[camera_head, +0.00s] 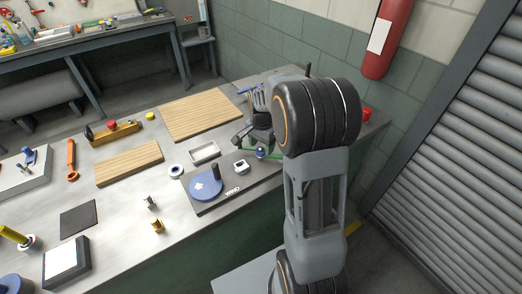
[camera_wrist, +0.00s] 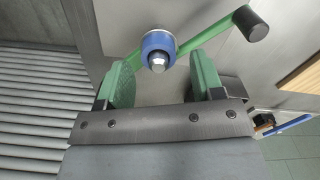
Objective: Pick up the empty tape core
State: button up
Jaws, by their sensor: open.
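A small pale ring (camera_head: 175,170) with a dark centre lies on the workbench, left of the shallow white tray. It looks like the empty tape core, but it is too small to be sure. My gripper (camera_head: 258,140) is over the bench to its right, well apart from it, and partly hidden by my arm. In the wrist view my gripper (camera_wrist: 161,65) is open, with green pads on both fingers. A blue knob with a metal tip (camera_wrist: 158,48) on a green lever (camera_wrist: 222,32) shows between and beyond the fingers. No tape core shows in the wrist view.
Wooden boards (camera_head: 201,116) lie behind. A red cylinder (camera_head: 391,35) hangs on the wall. Bare bench shows around (camera_head: 120,205).

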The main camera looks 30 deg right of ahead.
jog(key=shift+f, duration=0.75)
jog(key=c, duration=1)
jog(key=shift+r, duration=0.1)
